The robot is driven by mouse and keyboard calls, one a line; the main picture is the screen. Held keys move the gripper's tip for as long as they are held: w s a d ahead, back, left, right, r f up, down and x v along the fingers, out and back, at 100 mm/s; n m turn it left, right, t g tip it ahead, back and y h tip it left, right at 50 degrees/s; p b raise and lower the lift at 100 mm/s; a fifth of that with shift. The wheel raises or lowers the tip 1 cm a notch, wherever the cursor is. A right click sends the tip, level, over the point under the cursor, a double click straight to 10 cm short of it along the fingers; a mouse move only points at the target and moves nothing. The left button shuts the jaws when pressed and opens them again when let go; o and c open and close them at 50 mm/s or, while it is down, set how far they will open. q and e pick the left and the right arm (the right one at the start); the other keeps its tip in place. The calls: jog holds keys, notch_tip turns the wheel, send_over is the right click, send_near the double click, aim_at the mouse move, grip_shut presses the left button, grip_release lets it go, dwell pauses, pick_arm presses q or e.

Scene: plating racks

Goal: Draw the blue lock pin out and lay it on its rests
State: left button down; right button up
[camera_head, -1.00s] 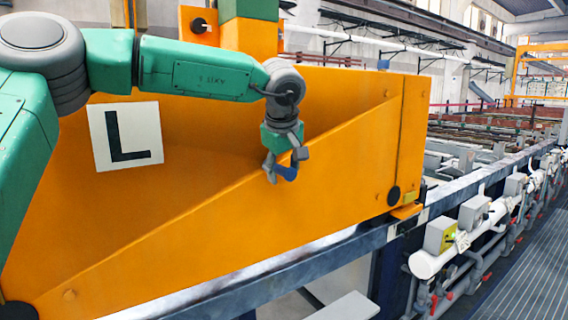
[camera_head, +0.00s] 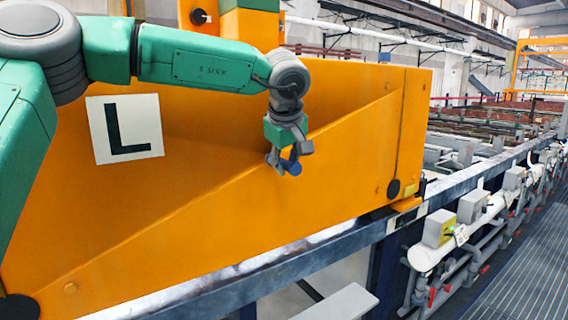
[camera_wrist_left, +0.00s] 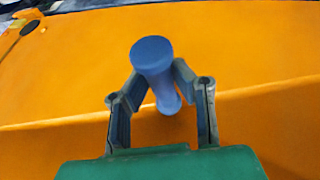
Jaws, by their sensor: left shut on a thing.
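The blue lock pin (camera_wrist_left: 152,58) is between the two fingers of my left gripper (camera_wrist_left: 158,90) in the left wrist view, with its round head toward the camera. The gripper is shut on it. In the head view the left gripper (camera_head: 284,160) hangs in front of the orange panel, and the blue pin (camera_head: 291,166) shows at its fingertips. The pin's far end is hard to see, so I cannot tell whether it is still in a hole. No rests can be made out. My right gripper is not in view.
The large orange panel (camera_head: 330,190) with a white L sign (camera_head: 126,129) fills the left and middle. A dark blue rail (camera_head: 330,258) runs along its lower edge. Grey boxes and white pipes (camera_head: 445,250) line the right, beside a grated walkway (camera_head: 525,270).

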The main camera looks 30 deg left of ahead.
pick_arm(q)
jog(key=s+d+p, duration=0.1)
jog(key=s+d, duration=0.4)
jog(key=d, duration=0.7)
jog(key=shift+d, duration=0.3)
dwell(1.4)
dwell(0.5)
jog(key=c, duration=1.3)
grip_release()
jog(key=shift+s, duration=0.1)
jog(key=v, duration=1.2)
